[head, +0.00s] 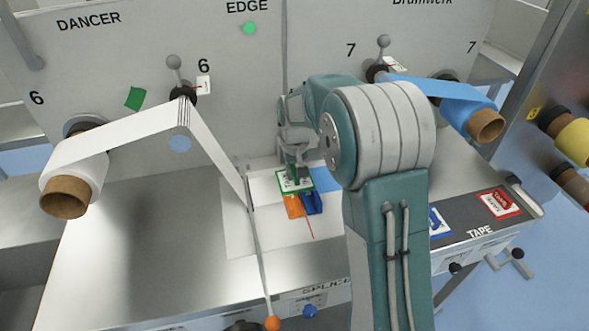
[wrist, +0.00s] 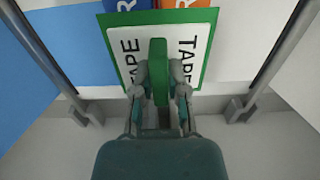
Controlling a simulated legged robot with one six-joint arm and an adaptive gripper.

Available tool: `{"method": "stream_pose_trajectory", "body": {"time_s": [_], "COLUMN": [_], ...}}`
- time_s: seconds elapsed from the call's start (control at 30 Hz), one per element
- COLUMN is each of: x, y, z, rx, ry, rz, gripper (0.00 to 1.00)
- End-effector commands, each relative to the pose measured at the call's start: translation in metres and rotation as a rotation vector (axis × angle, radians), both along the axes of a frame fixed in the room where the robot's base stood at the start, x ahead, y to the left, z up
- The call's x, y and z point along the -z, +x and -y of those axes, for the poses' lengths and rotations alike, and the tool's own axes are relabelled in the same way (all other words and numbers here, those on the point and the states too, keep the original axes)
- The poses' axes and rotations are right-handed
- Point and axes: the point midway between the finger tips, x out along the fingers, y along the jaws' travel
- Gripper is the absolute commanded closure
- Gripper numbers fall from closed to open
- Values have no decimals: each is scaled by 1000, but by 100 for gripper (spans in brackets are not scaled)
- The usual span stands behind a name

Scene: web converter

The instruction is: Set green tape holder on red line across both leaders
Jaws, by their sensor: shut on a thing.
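The green tape holder (head: 295,182) is a white card marked TAPE with a green border and an upright green grip (wrist: 158,68). My gripper (wrist: 158,88) is shut on that grip. In the head view, my gripper (head: 293,160) is above the splice table. The holder lies over or just above the white leader (head: 245,225) and blue leader (head: 327,180); I cannot tell if it touches them. In the wrist view, the blue leader (wrist: 60,55) is left and the white leader (wrist: 255,45) right. A short red line (head: 311,228) shows in front of the holder; any part beneath is hidden.
An orange tag (head: 293,206) and a blue tag (head: 312,204) lie just in front of the holder. Grey bars (wrist: 275,55) flank it. Blue (head: 438,222) and red (head: 501,203) holders sit on the TAPE strip at right. The left metal tabletop (head: 150,235) is clear.

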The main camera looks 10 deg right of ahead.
Motion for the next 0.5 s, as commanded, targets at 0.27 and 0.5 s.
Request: {"method": "stream_pose_trajectory", "body": {"time_s": [0.27, 0.5], "x": [0, 3], "y": [0, 0], "z": [0, 0], "rx": [0, 0], "ry": [0, 0], "rz": [0, -1], "gripper": [100, 100]}}
